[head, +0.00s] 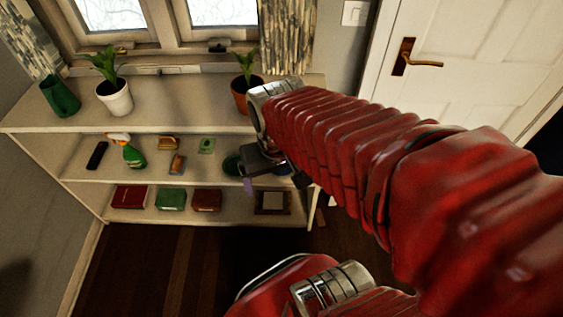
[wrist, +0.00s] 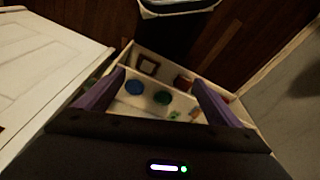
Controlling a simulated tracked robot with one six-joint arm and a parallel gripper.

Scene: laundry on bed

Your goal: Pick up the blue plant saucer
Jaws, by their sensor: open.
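The blue plant saucer (wrist: 134,87) lies on the middle shelf of the white shelf unit. In the wrist view it appears between my purple fingers, nearer the left one, with a gap all round. In the head view my gripper and arm mostly cover that spot; only a dark bluish edge (head: 300,180) shows. My gripper (head: 256,178) is open and empty in front of the shelf's right part. It also shows in the wrist view (wrist: 158,80), fingers spread apart and pointing at the shelves.
A green saucer (wrist: 162,97) lies beside the blue one. The shelf unit (head: 180,116) holds a spray bottle (head: 128,150) and small boxes on the middle shelf. Books and a picture frame (head: 272,203) are below. A potted plant (head: 242,92) stands above, near my arm.

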